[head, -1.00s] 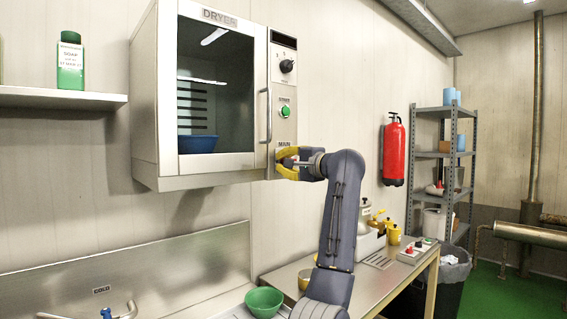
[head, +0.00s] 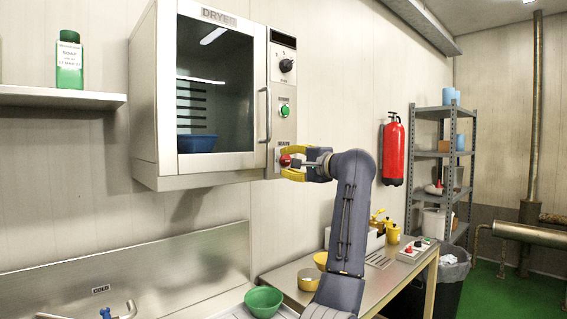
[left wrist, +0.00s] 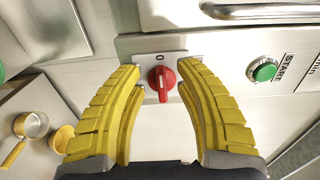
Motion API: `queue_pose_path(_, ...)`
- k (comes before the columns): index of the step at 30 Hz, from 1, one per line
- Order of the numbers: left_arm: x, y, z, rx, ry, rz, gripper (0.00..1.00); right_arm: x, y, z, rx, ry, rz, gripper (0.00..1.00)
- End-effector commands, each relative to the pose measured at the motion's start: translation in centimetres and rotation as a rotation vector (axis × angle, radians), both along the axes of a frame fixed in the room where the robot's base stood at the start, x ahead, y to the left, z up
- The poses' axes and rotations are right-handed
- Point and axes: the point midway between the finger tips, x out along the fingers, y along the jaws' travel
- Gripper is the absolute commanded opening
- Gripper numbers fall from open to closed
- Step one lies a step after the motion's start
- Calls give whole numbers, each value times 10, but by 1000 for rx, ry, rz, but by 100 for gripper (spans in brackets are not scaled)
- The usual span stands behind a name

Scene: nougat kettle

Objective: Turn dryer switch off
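The dryer (head: 215,172) hangs on the wall with its door closed. Its red main switch (left wrist: 161,78) sits on a pale plate at the bottom of the control panel, with a "0" mark beside it in the left wrist view. The switch also shows in the head view (head: 284,160), partly hidden by the gripper. My left gripper (left wrist: 163,66) is open, with its yellow fingers on both sides of the red switch; I cannot tell if they touch it. In the head view the left gripper (head: 288,162) is at the panel's lower end. My right gripper is not in view.
The green start button (head: 285,111), a black dial (head: 286,65) and the door handle (head: 265,115) are close above. A fire extinguisher (head: 392,152) hangs to the right.

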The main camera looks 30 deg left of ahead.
Motion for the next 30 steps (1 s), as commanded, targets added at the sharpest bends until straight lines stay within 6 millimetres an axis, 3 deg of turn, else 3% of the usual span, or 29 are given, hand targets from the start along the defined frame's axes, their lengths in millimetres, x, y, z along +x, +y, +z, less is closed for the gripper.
queue_pose_path(6, -10, -40, 0, 0, 0, -3, 34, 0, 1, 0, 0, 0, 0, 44)
queue_pose_path(15, -21, -77, 0, 1, 1, 0, 34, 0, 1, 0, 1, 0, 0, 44)
queue_pose_path(30, -24, -88, 0, 1, 1, 1, 34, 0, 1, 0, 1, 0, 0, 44)
